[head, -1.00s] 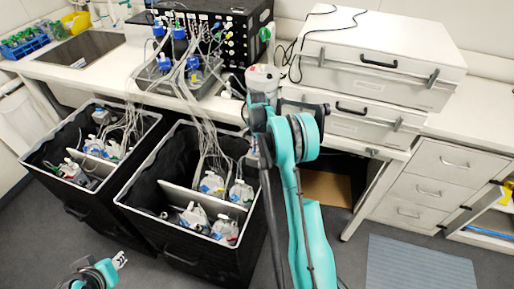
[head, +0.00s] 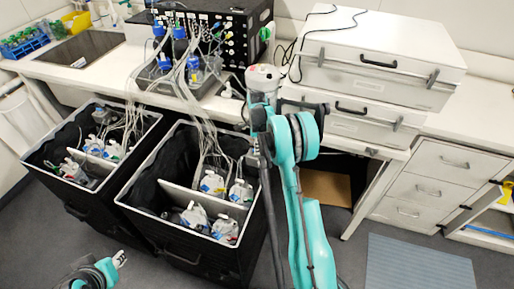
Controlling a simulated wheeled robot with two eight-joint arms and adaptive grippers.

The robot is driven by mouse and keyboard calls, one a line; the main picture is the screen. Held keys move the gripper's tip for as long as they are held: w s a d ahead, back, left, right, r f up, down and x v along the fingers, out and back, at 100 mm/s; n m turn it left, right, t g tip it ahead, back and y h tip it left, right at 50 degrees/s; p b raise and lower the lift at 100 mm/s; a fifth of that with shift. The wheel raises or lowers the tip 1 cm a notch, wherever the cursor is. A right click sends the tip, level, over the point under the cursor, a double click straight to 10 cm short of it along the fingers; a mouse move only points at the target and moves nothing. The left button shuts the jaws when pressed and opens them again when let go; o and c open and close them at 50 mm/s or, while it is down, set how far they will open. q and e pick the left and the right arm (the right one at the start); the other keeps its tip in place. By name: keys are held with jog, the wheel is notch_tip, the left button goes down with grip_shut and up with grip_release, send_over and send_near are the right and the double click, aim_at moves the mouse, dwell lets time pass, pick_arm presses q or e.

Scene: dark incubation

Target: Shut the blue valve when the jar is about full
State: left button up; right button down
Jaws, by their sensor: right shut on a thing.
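My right gripper (head: 262,82) is at the end of the teal arm, by the front edge of the bench, below the black box with tubes. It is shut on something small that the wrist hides. I cannot make out the blue valve there. Jars with blue caps (head: 193,64) stand in a grey tray (head: 214,75) on the bench, left of my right gripper, with tubes running into them. I cannot read their fill level. My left gripper (head: 119,259) is low at the bottom left, away from the bench. Its finger opening is too small to judge.
Two black crates (head: 68,209) (head: 176,256) with tubed bottles stand on the floor before the bench. A black box (head: 262,20) with many ports stands behind the tray. White cases (head: 385,50) are stacked at right. A sink (head: 82,48) is at left.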

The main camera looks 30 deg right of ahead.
jog(key=c, duration=1.6)
grip_release()
jog(key=shift+o, duration=0.2)
jog(key=shift+r, duration=0.1)
notch_tip(320, 180, up, 8)
jog(key=shift+f, duration=0.1)
